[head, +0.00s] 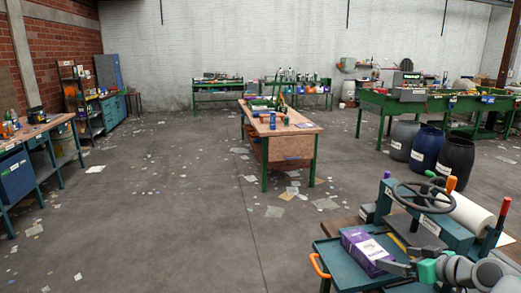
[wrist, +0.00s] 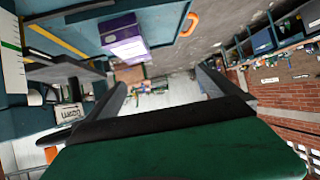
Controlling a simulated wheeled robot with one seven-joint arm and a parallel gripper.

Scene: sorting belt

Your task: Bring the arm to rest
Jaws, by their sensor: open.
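My gripper (head: 408,269) is at the lower right of the head view, beside a purple and white box (head: 368,252). The box lies on a dark blue-green bench top (head: 345,275). In the wrist view my gripper (wrist: 165,88) has its two dark fingers spread apart, with nothing between them. The purple box (wrist: 124,38) shows there beyond the fingers, apart from them. My grey arm links run off the lower right of the head view.
A press with a black handwheel (head: 424,197) and a white roll (head: 470,213) stands just behind my gripper. An orange handle (head: 319,267) is on the bench's left edge. Drums (head: 456,157) and a long wooden table (head: 290,128) stand farther back. The floor between is open, with scattered papers.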

